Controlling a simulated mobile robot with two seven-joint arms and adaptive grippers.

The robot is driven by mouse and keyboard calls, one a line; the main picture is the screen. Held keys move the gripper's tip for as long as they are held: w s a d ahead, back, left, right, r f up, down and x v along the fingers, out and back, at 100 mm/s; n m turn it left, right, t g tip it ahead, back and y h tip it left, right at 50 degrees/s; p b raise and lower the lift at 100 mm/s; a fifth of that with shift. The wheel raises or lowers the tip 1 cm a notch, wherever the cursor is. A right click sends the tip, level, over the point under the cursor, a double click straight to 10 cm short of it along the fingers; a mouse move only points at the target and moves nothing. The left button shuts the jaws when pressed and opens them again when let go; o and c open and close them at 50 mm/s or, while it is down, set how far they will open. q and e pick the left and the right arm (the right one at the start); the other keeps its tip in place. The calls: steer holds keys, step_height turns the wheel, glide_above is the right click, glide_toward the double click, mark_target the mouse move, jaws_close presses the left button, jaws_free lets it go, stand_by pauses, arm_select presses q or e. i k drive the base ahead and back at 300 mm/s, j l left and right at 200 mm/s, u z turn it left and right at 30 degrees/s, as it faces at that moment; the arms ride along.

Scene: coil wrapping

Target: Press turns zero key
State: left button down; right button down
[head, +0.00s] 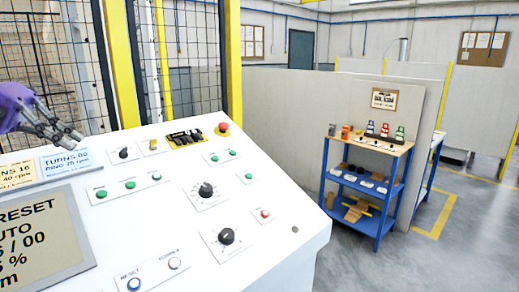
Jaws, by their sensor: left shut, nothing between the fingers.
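The white sloped control panel (140,222) fills the lower left of the head view. Near its front edge is a plate with a blue button (134,284), labelled like RESET, and a white button (174,263). The label by the white button is too blurred to read surely, but may say turns zero. My left gripper (75,140) is at the upper left, shut and empty, over the far left part of the panel. It is well apart from the white button. My right gripper is out of view.
A display (38,243) sits at the panel's left. Black knobs (227,236), green buttons and a red emergency stop (223,129) stand on the panel. A yellow-framed mesh fence (232,60) is behind it. A blue shelf (366,190) stands right; floor there is clear.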

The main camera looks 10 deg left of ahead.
mark_target(174, 262)
steer(key=k+l, duration=0.5)
steer(key=l, duration=0.15)
steer(key=k+l, duration=0.55)
steer(key=l, duration=0.1)
